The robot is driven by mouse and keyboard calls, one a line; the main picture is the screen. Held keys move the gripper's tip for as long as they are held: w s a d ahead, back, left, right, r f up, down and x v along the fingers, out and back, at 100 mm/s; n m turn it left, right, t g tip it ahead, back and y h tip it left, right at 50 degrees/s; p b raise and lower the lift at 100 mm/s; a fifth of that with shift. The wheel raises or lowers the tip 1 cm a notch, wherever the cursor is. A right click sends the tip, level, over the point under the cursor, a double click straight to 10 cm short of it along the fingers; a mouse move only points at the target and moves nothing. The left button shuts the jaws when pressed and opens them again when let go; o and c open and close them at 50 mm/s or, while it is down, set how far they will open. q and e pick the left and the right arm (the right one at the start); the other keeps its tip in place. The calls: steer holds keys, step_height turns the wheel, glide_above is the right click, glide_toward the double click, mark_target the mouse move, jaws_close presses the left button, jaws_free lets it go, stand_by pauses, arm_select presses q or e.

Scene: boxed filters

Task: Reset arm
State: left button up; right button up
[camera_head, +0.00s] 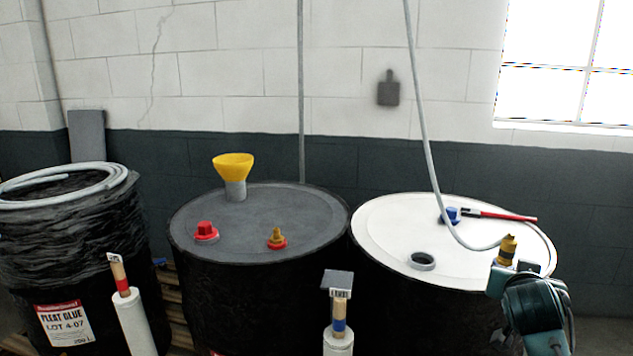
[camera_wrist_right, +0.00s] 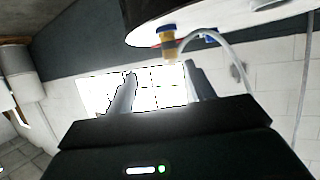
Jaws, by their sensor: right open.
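My right gripper (camera_head: 513,270) is at the front right rim of the white-topped drum (camera_head: 385,225). It is open; in the right wrist view its two fingers (camera_wrist_right: 160,75) stand apart with nothing between them. An amber fitting (camera_head: 507,249) stands on the drum lid just beyond the fingertips, with a grey hose (camera_head: 425,140) running to it. The fitting also shows in the right wrist view (camera_wrist_right: 168,45), past the fingers. I cannot tell whether a finger touches it. My left gripper is not in view.
A blue cap (camera_head: 450,215), a red-handled tool (camera_head: 500,215) and an open ring (camera_head: 422,261) are on the white lid. The grey drum (camera_head: 260,225) carries a yellow funnel (camera_head: 233,166), a red cap (camera_head: 205,231) and a brass fitting (camera_head: 277,238). A wrapped drum (camera_head: 70,240) stands left.

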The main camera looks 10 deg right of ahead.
steer(key=a+f+n+y, duration=0.45)
steer(key=a+f, duration=0.35)
steer(key=f, duration=0.5)
steer(key=s+a+f+n+y, duration=0.5)
steer(key=s+a+f+y, duration=0.1)
steer(key=s+a+f, duration=1.1)
steer(key=s+a, duration=0.2)
steer(key=s, duration=0.2)
steer(key=shift+s+a+f+g+y, duration=0.15)
steer(key=shift+f+g+y, duration=0.1)
steer(key=shift+g+y, duration=0.15)
steer(key=shift+n, duration=0.25)
